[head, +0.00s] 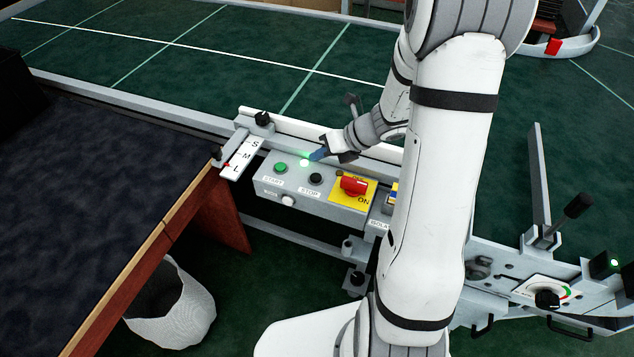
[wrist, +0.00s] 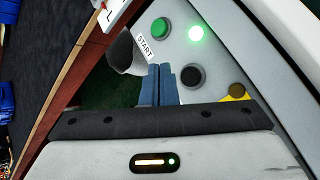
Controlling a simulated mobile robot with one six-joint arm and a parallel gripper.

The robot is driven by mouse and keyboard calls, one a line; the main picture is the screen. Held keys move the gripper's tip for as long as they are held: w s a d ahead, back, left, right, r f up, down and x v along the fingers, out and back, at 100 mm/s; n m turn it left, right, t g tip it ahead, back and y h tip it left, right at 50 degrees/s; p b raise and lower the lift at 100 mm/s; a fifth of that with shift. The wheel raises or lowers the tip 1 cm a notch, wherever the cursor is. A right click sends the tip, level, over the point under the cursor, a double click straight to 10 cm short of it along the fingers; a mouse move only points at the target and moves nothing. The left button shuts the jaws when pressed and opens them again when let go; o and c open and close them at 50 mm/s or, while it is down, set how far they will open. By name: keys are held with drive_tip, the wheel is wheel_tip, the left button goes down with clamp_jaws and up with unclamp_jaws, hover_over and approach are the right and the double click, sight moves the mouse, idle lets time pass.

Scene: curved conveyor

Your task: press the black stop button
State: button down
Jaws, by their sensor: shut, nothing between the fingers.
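The black stop button (head: 316,178) sits on the grey control box (head: 300,190), above its STOP label. In the wrist view the black button (wrist: 191,76) lies just right of my fingers, uncovered. My gripper (head: 318,154) is shut and empty, its blue fingers pressed together. In the head view its tips are beside the lit lamp, just behind the stop button. In the wrist view my gripper (wrist: 158,70) points towards the panel between the START label and the black button. I cannot tell the gap to the panel.
The green start button (head: 281,167) and a lit lamp (head: 304,162) are left of and behind the stop button. A red mushroom button (head: 353,185) on a yellow plate stands to the right. A white knob (head: 288,200) is on the box front. A dark table (head: 80,180) is at left.

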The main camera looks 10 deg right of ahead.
sight(320, 178)
wheel_tip(320, 178, down, 5)
drive_tip(key=b, duration=0.3)
drive_tip(key=shift+r, duration=0.1)
idle(1.8)
drive_tip(key=shift+f, duration=0.45)
drive_tip(key=shift+f+b, duration=0.45)
idle(0.4)
drive_tip(key=shift+r, duration=0.1)
drive_tip(key=shift+r+p, duration=0.8)
drive_tip(key=shift+p, duration=0.05)
